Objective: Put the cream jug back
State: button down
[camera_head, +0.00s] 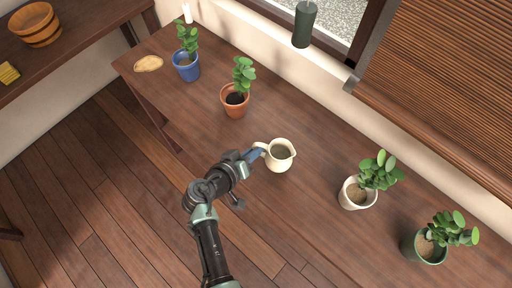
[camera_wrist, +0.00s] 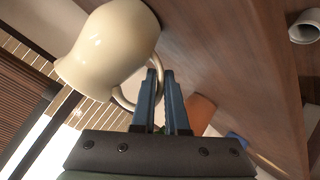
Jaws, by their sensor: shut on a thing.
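The cream jug (camera_head: 279,156) is over the wooden table (camera_head: 318,208), between the terracotta pot and the cream plant pot. Its handle points left, toward my gripper (camera_head: 256,155). In the wrist view the jug (camera_wrist: 112,42) fills the upper left, with its looped handle at the fingers. My gripper (camera_wrist: 159,88) is shut on the jug's handle. The jug looks about upright in the head view. I cannot tell whether its base touches the table.
Potted plants stand on the table: a blue pot (camera_head: 186,71), a terracotta pot (camera_head: 235,105), a cream pot (camera_head: 353,196) and a green pot (camera_head: 424,250). A tan oval piece (camera_head: 148,64) lies at the far left end. A dark cylinder (camera_head: 304,25) stands on the windowsill.

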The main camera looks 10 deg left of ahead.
jog(key=c, duration=1.4)
grip_release()
jog(key=shift+f, duration=0.2)
jog(key=o, duration=0.5)
jog(key=shift+r, duration=0.1)
